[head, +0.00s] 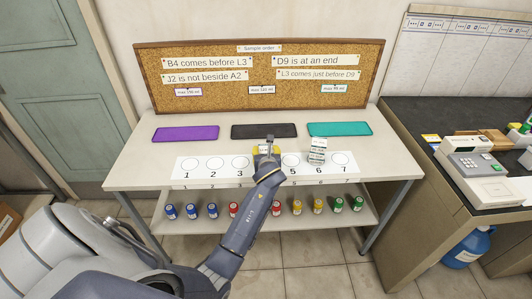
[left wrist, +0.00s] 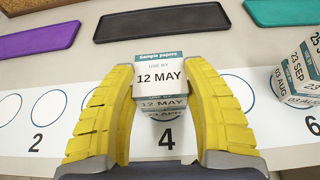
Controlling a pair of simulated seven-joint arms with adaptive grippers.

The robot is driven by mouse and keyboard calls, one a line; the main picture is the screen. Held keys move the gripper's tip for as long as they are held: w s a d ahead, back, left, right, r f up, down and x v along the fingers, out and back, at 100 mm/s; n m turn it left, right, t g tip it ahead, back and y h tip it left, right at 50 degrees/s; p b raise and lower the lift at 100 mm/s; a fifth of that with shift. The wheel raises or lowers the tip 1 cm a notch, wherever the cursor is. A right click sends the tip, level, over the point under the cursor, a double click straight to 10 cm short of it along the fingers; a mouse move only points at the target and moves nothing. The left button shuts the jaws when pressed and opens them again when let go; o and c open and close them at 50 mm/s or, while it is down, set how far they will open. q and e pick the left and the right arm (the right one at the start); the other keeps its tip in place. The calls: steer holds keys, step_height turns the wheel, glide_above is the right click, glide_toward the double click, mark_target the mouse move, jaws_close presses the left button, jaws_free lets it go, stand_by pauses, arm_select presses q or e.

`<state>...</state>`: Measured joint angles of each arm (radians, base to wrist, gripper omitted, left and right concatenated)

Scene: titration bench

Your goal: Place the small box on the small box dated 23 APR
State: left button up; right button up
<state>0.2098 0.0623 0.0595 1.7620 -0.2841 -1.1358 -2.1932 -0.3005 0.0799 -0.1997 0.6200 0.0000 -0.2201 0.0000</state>
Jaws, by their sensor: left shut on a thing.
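My left gripper (head: 266,151) is over circle 4 of the numbered strip. In the left wrist view its yellow fingers (left wrist: 166,95) are shut on a small box (left wrist: 160,72), white with teal bands and marked 12 MAY. A stack of small boxes (head: 317,151) stands near circle 6. In the left wrist view, a part of this stack (left wrist: 302,75) shows at the right edge, with tilted labels reading 23 SEP and 03 AUG. My right gripper is out of view.
The white numbered strip (head: 215,176) lies along the table front, with bare circles 1 to 3 at the left. Purple (head: 186,134), black (head: 264,131) and teal (head: 340,129) trays lie empty behind it. A corkboard (head: 260,72) stands at the back. Several bottles line the lower shelf.

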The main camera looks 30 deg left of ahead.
arm_select(q)
steer(key=shift+f, duration=0.2)
steer(key=o, duration=1.1)
steer(key=shift+o, duration=0.2)
